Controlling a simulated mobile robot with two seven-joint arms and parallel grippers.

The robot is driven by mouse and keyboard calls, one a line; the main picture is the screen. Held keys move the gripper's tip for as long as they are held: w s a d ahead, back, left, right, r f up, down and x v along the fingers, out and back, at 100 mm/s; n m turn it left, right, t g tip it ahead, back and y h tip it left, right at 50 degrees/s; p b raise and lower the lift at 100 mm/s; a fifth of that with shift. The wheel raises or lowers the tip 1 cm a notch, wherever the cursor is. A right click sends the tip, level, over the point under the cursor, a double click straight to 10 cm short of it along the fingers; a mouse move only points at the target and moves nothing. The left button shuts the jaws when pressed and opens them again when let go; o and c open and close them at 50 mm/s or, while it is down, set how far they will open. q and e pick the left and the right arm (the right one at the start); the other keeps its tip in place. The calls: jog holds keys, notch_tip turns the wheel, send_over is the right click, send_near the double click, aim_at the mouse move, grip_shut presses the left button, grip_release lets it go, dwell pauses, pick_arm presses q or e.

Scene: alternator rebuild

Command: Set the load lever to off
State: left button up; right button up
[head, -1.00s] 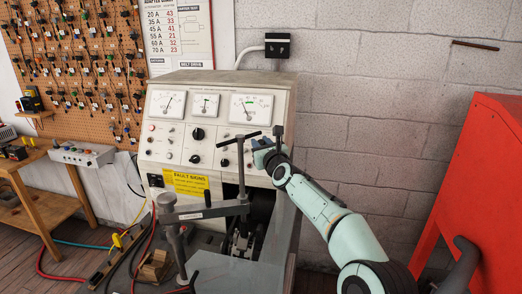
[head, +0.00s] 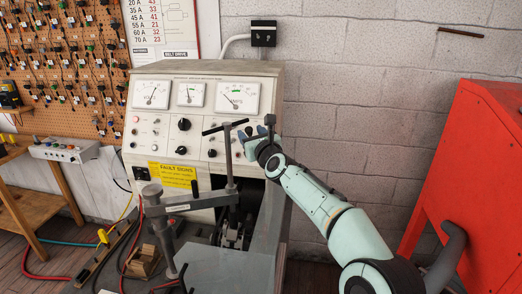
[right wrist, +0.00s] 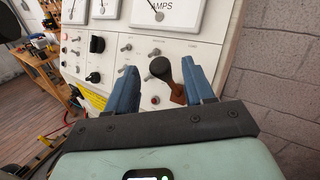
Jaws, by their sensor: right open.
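The load lever (right wrist: 177,92) stands out from the right part of the white test bench panel in the right wrist view, a reddish-brown arm with a round dark knob (right wrist: 160,68). My right gripper (right wrist: 157,75) is open, with one blue finger on each side of the lever and knob. Gaps show between the fingers and the knob, so it is not gripped. In the head view my right gripper (head: 258,138) is at the right edge of the panel and partly hides the lever. My left gripper is not in view.
The test bench (head: 214,68) has three meters, several switches and a yellow sign (head: 172,175). A T-handled clamp (head: 229,165) stands just left of my right gripper. A red cabinet (head: 470,160) stands at the right.

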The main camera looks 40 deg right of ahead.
pick_arm(q)
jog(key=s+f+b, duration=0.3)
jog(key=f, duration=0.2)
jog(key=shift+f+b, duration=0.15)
jog(key=shift+b, duration=0.2)
pick_arm(e)
jog(key=v, duration=1)
jog(key=shift+s, duration=0.2)
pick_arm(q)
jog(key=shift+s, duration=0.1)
pick_arm(e)
jog(key=shift+a, duration=0.1)
